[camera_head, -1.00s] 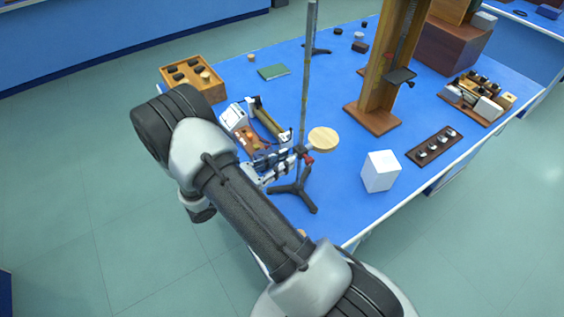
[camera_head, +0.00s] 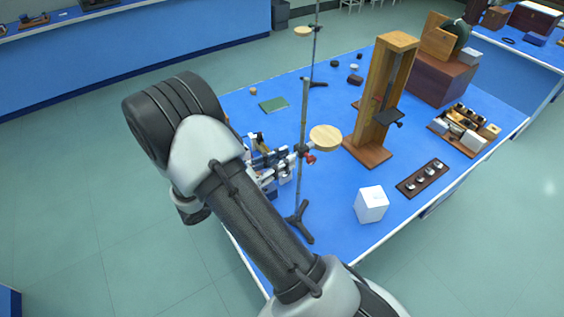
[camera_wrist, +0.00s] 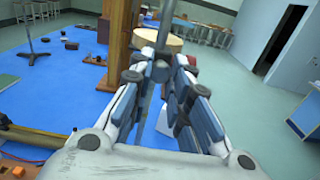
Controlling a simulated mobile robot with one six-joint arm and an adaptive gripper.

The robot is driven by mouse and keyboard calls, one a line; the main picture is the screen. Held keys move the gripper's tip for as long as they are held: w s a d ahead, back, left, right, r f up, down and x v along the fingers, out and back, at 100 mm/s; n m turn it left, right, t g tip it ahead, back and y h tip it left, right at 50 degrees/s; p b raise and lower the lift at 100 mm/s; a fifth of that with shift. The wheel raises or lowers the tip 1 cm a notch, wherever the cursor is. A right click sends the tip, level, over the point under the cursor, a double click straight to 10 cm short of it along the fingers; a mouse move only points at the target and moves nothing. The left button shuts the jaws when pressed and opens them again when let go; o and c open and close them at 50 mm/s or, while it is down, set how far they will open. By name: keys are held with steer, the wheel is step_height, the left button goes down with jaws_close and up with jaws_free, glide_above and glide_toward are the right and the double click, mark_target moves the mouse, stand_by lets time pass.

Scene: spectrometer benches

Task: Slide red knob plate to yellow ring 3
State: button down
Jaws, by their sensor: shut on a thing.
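The red knob plate is a round pale wooden disc (camera_head: 325,138) on a clamp with a red knob (camera_head: 310,159). It sits on the upright metal rod (camera_head: 304,105) of a black tripod stand (camera_head: 300,222), well above the base. The disc also shows beyond my fingers in the wrist view (camera_wrist: 158,40). My gripper (camera_wrist: 160,64) is shut on the plate's clamp side at the rod; in the head view it (camera_head: 291,160) reaches in from the left. The fingers hide the exact grip. No yellow ring can be made out on the rod.
A tall wooden frame (camera_head: 370,152) stands right of the disc. A white box (camera_head: 371,204) and a dark tray (camera_head: 423,178) lie front right. Another tripod stand with a disc (camera_head: 303,30) stands behind. Apparatus (camera_head: 262,150) sits close behind my gripper.

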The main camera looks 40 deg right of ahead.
steer(key=c, duration=1.4)
jaws_free()
steer(key=shift+c, duration=0.2)
steer(key=shift+a, duration=0.15)
steer(key=a, duration=1.1)
steer(key=shift+w+a, duration=0.3)
steer(key=shift+a, duration=0.1)
steer(key=shift+a, duration=0.1)
